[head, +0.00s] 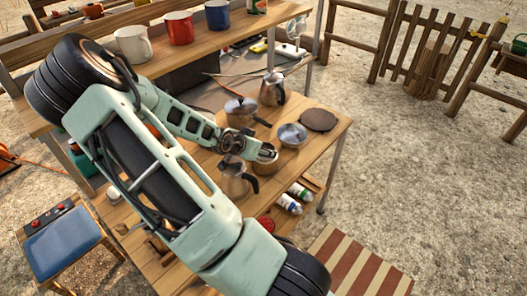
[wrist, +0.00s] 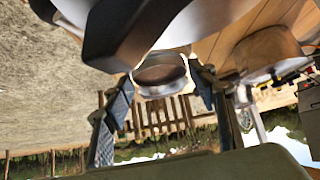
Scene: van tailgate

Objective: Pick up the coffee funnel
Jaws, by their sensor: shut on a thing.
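My gripper (head: 262,157) is low over the wooden table, at the end of my pale green arm. In the wrist view its two fingers (wrist: 162,95) stand on either side of a small round silver metal piece with a brownish inside, which I take as the coffee funnel (wrist: 160,76). The gripper is shut on it. In the head view the fingers partly hide the metal at the grip (head: 265,165). Whether the funnel is clear of the table cannot be told.
A steel moka pot (head: 234,181) with a black handle stands close beside the gripper. A metal bowl (head: 292,135), a dark round mat (head: 319,119), a lidded pot (head: 240,113) and another moka pot (head: 272,89) stand nearby. Mugs (head: 179,28) line the shelf behind.

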